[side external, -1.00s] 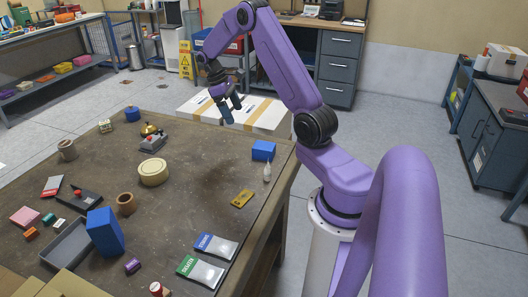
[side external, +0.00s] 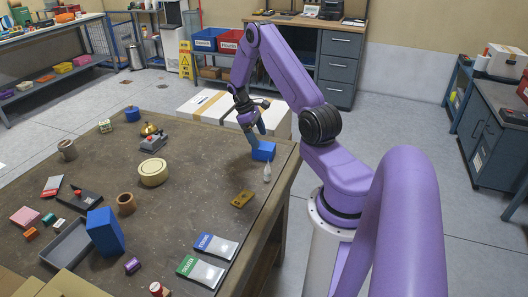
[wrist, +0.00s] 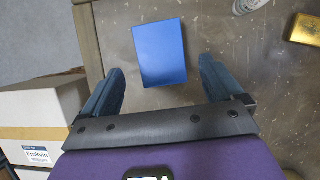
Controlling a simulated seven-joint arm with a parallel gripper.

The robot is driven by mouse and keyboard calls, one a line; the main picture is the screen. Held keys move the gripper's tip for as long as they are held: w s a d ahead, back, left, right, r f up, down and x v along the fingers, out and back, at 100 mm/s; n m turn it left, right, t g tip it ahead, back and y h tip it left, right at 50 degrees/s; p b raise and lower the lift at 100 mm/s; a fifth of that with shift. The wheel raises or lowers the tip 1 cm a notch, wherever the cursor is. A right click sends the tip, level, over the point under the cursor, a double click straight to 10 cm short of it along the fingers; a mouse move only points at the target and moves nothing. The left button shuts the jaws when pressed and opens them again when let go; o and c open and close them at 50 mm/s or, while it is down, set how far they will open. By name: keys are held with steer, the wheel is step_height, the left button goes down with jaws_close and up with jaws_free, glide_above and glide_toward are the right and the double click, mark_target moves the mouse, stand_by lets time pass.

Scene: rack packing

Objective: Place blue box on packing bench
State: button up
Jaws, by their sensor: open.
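A small blue box (side external: 264,151) sits on the brown bench (side external: 215,185) near its far right corner. My gripper (side external: 256,137) is just above and beside this box in the side view. In the wrist view, the blue box (wrist: 159,52) lies ahead of and between the two spread fingers (wrist: 162,82), with clear space on both sides. The gripper is open and empty. A taller blue box (side external: 104,231) stands at the bench's near left, beside a grey tray (side external: 68,246).
A white bottle (side external: 267,172) stands close to the small blue box, with a yellow-brown block (side external: 242,198) nearby. White cartons (side external: 205,105) stand beyond the bench edge. The bench middle is fairly clear.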

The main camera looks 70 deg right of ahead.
mark_target(263, 145)
steer(key=shift+x, duration=3.05)
steer(key=shift+a, duration=0.1)
steer(key=c, duration=1.3)
steer(key=shift+o, duration=0.2)
steer(key=shift+r, duration=0.15)
